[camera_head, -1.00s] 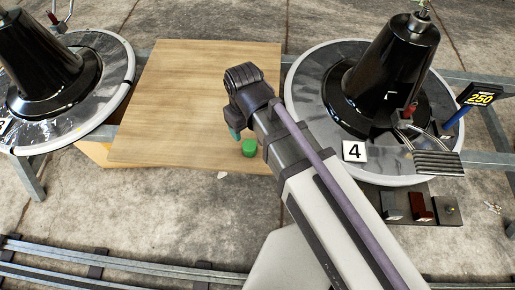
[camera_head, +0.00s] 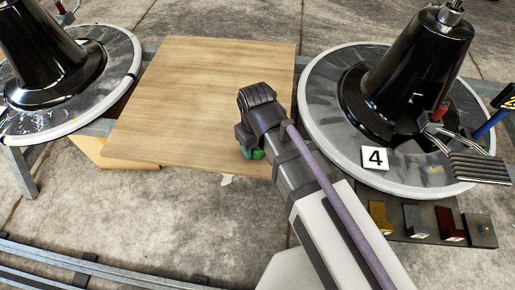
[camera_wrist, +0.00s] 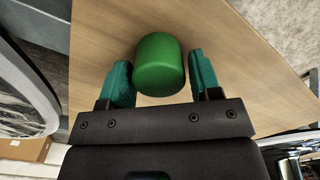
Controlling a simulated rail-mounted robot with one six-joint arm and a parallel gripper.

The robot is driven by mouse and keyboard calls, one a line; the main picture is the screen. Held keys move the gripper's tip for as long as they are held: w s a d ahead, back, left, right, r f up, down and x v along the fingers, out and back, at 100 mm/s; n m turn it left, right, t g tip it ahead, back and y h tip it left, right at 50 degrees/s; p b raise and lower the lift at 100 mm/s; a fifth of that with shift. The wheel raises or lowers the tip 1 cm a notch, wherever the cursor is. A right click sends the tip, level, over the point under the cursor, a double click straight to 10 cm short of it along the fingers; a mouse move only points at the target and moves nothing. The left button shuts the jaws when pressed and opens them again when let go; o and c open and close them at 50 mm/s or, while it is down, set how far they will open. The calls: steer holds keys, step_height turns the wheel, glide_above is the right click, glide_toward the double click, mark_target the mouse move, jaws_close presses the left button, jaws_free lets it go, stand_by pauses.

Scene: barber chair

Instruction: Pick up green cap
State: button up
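The green cap (camera_wrist: 160,65) stands on the wooden board (camera_wrist: 215,35) and shows large in the wrist view. My gripper (camera_wrist: 161,72) is open, with one teal finger on each side of the cap. The fingers straddle its near part, with narrow gaps that make contact hard to judge. In the head view my gripper (camera_head: 249,152) is low over the near right part of the board (camera_head: 205,100). The cap (camera_head: 259,155) is partly hidden there behind my wrist and fingers.
Black chair bases on round grey plates stand left (camera_head: 110,85) and right (camera_head: 325,110) of the board. A white card marked 4 (camera_head: 375,158) is on the right plate. Colored blocks (camera_head: 415,222) lie below it. The rest of the board is clear.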

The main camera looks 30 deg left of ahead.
steer(key=c, duration=0.8)
step_height(320, 180, up, 18)
steer(key=p, duration=1.8)
steer(key=shift+r, duration=0.1)
